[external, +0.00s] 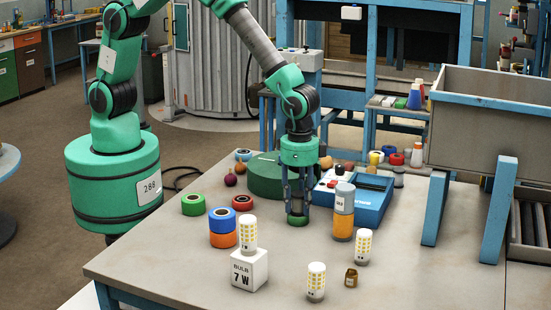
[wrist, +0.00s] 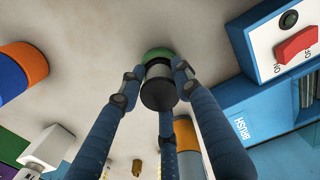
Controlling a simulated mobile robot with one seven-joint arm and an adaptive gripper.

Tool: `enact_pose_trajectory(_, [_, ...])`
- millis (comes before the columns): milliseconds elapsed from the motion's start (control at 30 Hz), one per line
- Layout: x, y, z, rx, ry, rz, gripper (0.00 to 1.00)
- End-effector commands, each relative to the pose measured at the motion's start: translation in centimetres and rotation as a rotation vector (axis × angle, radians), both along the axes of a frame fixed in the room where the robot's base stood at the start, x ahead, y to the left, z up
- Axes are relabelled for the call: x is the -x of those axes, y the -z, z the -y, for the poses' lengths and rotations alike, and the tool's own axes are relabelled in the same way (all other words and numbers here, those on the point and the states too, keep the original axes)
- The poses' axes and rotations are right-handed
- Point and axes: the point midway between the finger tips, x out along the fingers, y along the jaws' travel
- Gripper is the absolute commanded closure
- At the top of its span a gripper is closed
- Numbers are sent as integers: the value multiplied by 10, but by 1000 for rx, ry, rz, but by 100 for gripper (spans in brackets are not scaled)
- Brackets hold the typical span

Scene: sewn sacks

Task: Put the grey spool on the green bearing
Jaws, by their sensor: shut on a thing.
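The grey spool (wrist: 158,92) is a dark grey cylinder held between the fingers of my gripper (wrist: 155,82). In the external view my gripper (external: 298,207) points straight down over the table, and its fingers hide most of the spool. The green bearing (external: 298,221) is a low green disc on the table directly below the fingertips. In the wrist view the green bearing (wrist: 158,53) shows partly behind the spool's far end. I cannot tell whether spool and bearing touch.
A blue machine (external: 363,203) with a red switch (wrist: 297,45) stands close right, beside a grey-and-orange cylinder (external: 343,222). A large green drum (external: 266,178) is behind left. Blue and orange rolls (external: 222,222) and a bulb on a white box (external: 249,270) stand front left.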

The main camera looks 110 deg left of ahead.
Motion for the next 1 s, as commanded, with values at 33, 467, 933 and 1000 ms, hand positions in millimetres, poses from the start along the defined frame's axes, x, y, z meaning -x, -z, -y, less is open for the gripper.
enact_pose_trajectory(33, [0, 0, 0, 0, 0, 1, 91])
enact_pose_trajectory(467, [0, 3, 0, 0, 0, 1, 61])
enact_pose_trajectory(933, [-1, 0, 0, 0, 0, 1, 48])
enact_pose_trajectory(1000, [-1, -3, 0, 1, 0, 2, 48])
